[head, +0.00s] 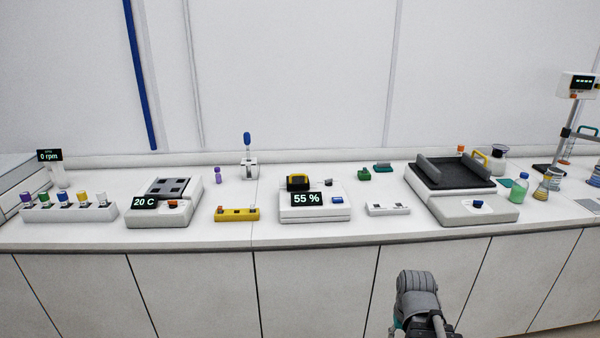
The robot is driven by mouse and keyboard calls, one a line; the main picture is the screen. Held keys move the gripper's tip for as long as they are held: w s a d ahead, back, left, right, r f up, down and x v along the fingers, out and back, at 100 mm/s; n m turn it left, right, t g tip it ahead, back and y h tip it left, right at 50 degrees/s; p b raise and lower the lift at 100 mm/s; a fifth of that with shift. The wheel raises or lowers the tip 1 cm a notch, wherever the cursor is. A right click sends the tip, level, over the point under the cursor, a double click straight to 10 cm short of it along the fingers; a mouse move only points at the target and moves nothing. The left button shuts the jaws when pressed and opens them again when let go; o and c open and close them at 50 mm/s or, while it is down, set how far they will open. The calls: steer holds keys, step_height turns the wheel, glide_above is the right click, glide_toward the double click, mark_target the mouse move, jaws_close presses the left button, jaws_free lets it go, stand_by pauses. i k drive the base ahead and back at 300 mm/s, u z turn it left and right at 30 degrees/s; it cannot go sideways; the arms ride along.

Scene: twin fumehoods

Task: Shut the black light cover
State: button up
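A small black piece with a yellow edge (298,181) stands upright at the back of a white device (315,214) with a "55 %" display (307,199), near the middle of the bench. It looks like the black light cover, raised open, but it is small and partly behind the display. A blue knob or button (336,199) sits on the device's right side. A grey part of my arm shows at the bottom, right of the middle, in front of the bench and well apart from the device. My gripper's fingers are not in view.
A white bench (270,235) runs across the view. Left of the device are a yellow block (237,214) and a "20 C" heater block (166,204). Right are a small white rack (388,209) and a large shaker with a black platform (454,172). A blue-handled lever (248,155) stands behind.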

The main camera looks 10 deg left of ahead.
mark_target(295, 181)
steer(key=z, duration=0.05)
steer(key=i, duration=1)
